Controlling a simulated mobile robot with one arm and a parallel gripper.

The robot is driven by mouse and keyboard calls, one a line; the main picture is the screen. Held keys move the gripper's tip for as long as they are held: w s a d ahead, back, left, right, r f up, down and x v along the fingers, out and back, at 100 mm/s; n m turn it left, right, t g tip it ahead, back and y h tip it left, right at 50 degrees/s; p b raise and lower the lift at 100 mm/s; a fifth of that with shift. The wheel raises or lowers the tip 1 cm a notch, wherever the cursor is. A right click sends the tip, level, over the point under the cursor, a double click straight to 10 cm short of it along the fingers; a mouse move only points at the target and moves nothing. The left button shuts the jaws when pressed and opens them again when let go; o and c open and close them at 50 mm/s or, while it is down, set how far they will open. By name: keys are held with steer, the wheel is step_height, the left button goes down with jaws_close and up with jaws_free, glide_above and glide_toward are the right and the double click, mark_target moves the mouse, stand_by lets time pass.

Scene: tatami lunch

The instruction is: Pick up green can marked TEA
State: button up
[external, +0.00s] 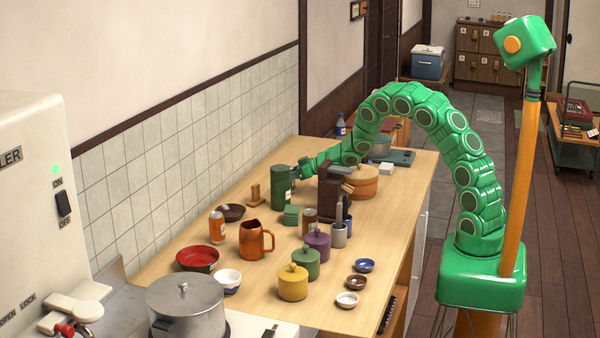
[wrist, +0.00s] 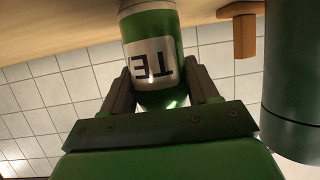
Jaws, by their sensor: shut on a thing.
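The green can marked TEA (wrist: 152,88) is in the wrist view, which is upside down. It has a white label with dark letters, of which "TE" can be read, and a silver rim. My gripper (wrist: 158,75) is shut on it, one dark finger on each side. In the external view my gripper (external: 302,172) reaches down at the back of the table, beside a dark green canister (external: 281,188). The can cannot be made out there.
The dark green canister (wrist: 291,90) stands close beside the can in the wrist view, with a wooden stand (wrist: 242,35) near it. The tiled wall (external: 200,145) is behind.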

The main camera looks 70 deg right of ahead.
steer(key=shift+r, duration=0.1)
steer(key=shift+r, duration=0.55)
step_height(320, 180, up, 2)
steer(key=shift+s+r, duration=0.1)
steer(key=shift+r, duration=0.15)
steer(key=s+a+r, duration=0.4)
steer(key=s+r, duration=0.5)
steer(key=s, duration=0.4)
